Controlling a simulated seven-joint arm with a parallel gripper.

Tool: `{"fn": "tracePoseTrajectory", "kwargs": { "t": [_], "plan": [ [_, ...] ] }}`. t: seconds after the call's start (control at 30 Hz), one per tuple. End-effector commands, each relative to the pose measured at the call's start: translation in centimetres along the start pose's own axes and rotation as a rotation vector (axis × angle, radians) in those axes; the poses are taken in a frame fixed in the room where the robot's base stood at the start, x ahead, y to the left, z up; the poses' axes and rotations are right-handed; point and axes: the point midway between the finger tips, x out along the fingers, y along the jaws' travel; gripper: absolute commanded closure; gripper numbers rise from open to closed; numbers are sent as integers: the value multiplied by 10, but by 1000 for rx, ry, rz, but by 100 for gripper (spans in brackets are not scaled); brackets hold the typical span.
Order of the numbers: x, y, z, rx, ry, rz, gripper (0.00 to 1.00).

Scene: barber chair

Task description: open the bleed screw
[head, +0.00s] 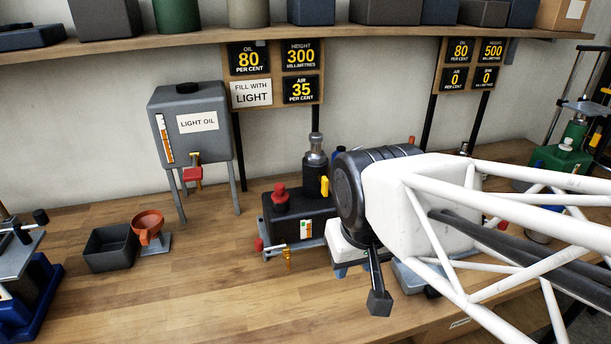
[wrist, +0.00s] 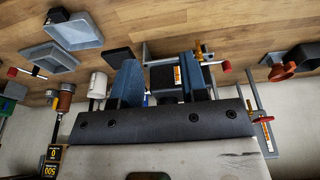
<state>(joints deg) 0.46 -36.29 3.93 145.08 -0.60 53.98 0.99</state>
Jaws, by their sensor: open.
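A black pump unit (head: 300,222) with a red knob (head: 281,197) on top stands on the bench left of my arm. A brass fitting (head: 288,258) hangs at its front, beside a bar with a red end (head: 259,244); I cannot tell for sure which part is the bleed screw. In the wrist view the brass fitting (wrist: 203,52) and a red end (wrist: 226,67) show just past the right finger. My gripper (wrist: 160,66) is open, its two blue fingers apart, with part of the unit seen between them. In the head view my arm mostly hides the gripper.
A grey light oil tank (head: 210,145) with a red-handled tap stands at the back left. A black tray (head: 110,248) and an orange funnel (head: 148,226) sit left of the unit. Bare bench (head: 200,290) lies in front. A shelf (head: 380,36) runs above.

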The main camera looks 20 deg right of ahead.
Motion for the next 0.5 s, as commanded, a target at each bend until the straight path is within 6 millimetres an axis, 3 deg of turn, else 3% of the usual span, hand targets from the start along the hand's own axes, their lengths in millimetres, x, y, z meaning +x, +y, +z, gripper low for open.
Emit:
{"fn": "tracePoseTrajectory", "kwargs": {
  "t": [0.27,0.5],
  "plan": [
    [-3,1,-11,-1,-11,0,63],
    [-11,3,-49,-3,-48,1,63]
  ]
}}
